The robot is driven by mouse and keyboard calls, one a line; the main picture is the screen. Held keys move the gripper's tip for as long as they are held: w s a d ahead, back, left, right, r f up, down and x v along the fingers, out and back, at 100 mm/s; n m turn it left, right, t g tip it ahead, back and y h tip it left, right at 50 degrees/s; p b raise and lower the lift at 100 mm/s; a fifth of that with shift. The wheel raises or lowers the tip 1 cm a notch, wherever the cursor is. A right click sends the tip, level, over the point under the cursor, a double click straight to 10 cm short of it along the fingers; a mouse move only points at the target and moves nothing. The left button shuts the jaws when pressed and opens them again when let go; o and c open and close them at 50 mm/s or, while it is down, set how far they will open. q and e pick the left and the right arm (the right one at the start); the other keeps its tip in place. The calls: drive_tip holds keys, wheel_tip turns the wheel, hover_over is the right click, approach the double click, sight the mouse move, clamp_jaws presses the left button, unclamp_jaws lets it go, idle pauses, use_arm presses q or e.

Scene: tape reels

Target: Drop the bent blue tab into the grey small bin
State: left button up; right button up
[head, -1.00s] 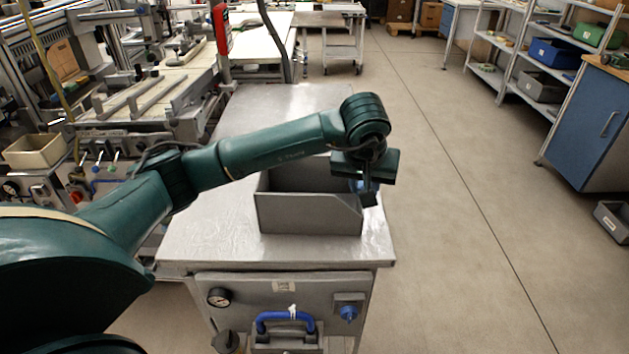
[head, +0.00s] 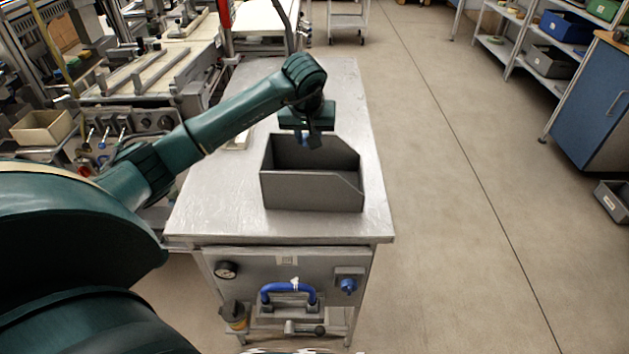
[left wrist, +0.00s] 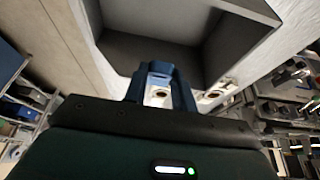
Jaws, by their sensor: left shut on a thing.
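The grey small bin (head: 308,192) stands on the metal table, open at the top, with a cut-down right front corner. My left gripper (head: 310,140) points down over the back part of the bin and is shut on the bent blue tab (head: 306,139), which is small and partly hidden by the fingers. In the left wrist view the tab (left wrist: 160,69) shows between the fingertips, with the grey bin (left wrist: 140,55) just beyond it. The inside of the bin that I can see looks empty. My right gripper is in neither view.
The metal table (head: 215,205) has free room around the bin. A pale flat thing (head: 240,140) lies on it behind my left arm. A machine bench with a beige box (head: 42,128) is at left. Open floor lies at right, before shelves and a blue cabinet (head: 592,115).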

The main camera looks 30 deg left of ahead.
use_arm(q)
drive_tip(key=shift+f, duration=0.75)
drive_tip(key=shift+r, duration=0.1)
drive_tip(key=o, duration=1)
drive_tip(key=shift+r, duration=0.1)
drive_tip(key=b+v, duration=0.2)
drive_tip(key=v, duration=1.1)
drive_tip(key=shift+s+d, duration=0.1)
drive_tip(key=shift+s, duration=0.05)
